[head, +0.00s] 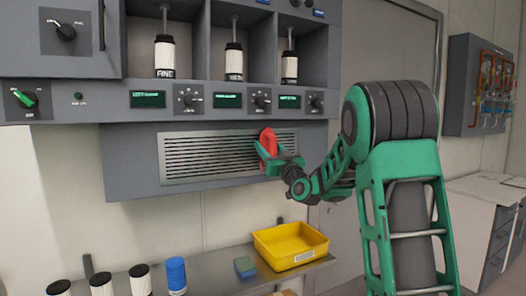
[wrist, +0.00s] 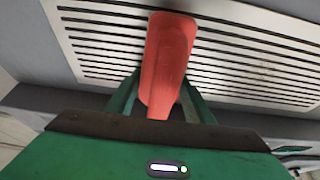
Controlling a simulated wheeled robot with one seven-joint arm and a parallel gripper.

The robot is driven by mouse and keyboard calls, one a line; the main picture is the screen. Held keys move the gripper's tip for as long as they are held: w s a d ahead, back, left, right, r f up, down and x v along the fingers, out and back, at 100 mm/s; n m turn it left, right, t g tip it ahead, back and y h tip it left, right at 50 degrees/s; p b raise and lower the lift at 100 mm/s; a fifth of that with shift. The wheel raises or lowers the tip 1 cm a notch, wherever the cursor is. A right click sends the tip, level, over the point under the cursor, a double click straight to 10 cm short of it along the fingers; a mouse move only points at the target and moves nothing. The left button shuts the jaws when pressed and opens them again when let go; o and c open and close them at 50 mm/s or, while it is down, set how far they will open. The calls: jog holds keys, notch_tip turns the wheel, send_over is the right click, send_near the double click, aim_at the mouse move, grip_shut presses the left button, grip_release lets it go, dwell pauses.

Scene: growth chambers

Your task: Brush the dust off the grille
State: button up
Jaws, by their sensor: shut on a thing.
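The grille (head: 205,156) is a pale slotted panel set in a grey housing below the control panel. It also fills the upper part of the wrist view (wrist: 245,70). My gripper (head: 272,157) is shut on a red brush (head: 268,140) and holds it at the right part of the grille. In the wrist view the red brush (wrist: 167,60) stands between the two fingers, over the slots. Its bristles are hidden, and I cannot tell whether it touches the grille.
A shelf below holds a yellow tray (head: 291,247), a green-blue sponge-like block (head: 245,267), a blue cylinder (head: 176,275) and several black-capped white jars. Knobs and small displays (head: 228,100) line the panel just above the grille. A white-topped counter (head: 490,192) stands at the right.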

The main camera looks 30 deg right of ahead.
aim_at(207, 145)
jog(key=shift+a, duration=10.5)
jog(key=s, duration=0.6)
jog(key=shift+s+d, duration=0.1)
jog(key=shift+s, duration=1.45)
